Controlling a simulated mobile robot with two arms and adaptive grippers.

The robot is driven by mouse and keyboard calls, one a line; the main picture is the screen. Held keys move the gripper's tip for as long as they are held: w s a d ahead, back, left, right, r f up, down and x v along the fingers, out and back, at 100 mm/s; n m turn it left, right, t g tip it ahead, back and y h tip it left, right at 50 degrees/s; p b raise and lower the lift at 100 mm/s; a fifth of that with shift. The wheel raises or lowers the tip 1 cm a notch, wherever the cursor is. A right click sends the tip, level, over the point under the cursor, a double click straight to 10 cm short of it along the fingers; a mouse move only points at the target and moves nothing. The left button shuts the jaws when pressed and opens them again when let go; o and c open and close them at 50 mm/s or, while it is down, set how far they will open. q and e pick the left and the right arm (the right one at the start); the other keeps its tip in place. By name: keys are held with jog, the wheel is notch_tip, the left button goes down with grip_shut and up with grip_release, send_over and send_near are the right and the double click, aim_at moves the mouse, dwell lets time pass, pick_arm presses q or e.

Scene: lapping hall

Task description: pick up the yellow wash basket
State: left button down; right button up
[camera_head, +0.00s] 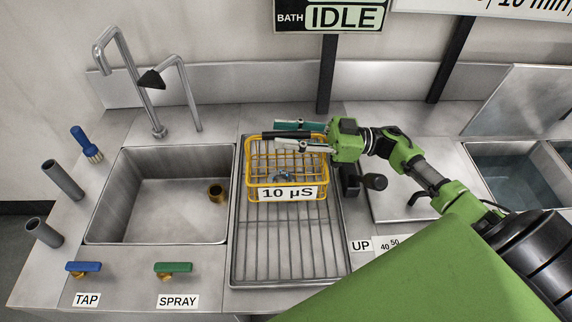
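The yellow wash basket (249,172) is a wire basket standing on the rack between the sink and the right-hand counter. It has a black handle bar (281,135) along its top and a "10 µS" label on its front. A small grey-blue object (283,175) shows inside, partly hidden by the label. My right gripper (287,134) reaches in from the right at the handle. Its two fingers are apart, one behind and one in front of the bar, with gaps showing. My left gripper is not in view.
The wire rack (288,242) is bare in front of the basket. The sink (160,205) lies left, with a faucet (128,80) behind it. A black knob (375,182) stands close to the right of the basket. A water bath (515,175) is farther right.

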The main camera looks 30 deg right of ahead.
jog(key=shift+c, duration=0.5)
grip_shut()
jog(key=shift+r, duration=0.15)
